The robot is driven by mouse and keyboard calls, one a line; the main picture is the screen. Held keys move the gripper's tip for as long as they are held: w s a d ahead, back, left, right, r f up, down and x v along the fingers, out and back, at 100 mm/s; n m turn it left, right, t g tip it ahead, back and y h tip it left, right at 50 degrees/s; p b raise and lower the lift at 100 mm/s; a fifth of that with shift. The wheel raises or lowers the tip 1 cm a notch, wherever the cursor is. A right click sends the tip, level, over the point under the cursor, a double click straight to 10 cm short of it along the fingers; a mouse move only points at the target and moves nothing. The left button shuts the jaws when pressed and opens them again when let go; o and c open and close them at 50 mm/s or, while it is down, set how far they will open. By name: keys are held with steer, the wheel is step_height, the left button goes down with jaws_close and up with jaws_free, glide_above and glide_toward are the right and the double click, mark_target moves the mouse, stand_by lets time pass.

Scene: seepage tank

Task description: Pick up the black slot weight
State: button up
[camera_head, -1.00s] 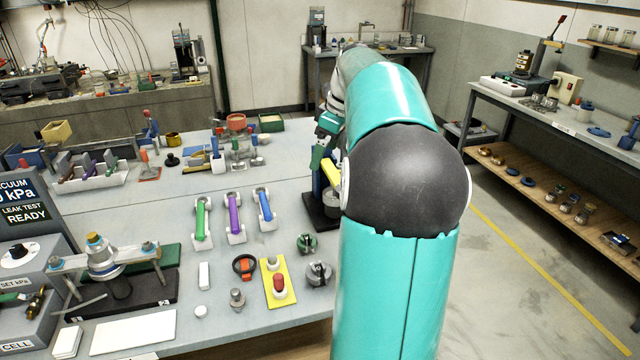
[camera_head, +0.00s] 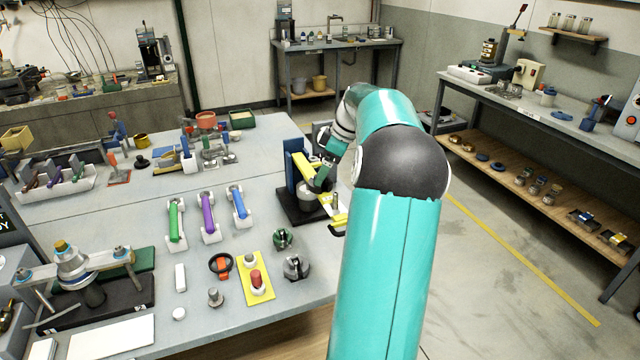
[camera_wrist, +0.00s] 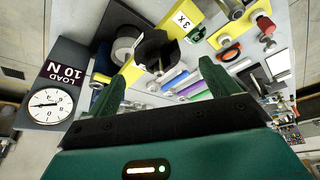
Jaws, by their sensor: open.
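A black round piece with a slot, which looks like the black slot weight (camera_wrist: 155,45), shows in the wrist view just beyond my fingertips, beside a grey cylinder and a yellow part marked x3. I cannot pick it out surely in the head view. My gripper (camera_wrist: 163,82) is open, with one green finger on each side of the picture. Nothing is visibly held between the fingers. In the head view my gripper (camera_head: 322,178) is over the dark stand at the table's right edge, partly hidden by my arm.
A load gauge (camera_wrist: 48,104) reading 10 N label stands at left in the wrist view. In the head view, green (camera_head: 175,222), purple (camera_head: 208,215) and blue (camera_head: 238,205) handles sit left of the stand. A yellow plate (camera_head: 262,292) lies nearer. Open floor lies right of the table.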

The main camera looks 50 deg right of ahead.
steer(key=shift+x, duration=2.25)
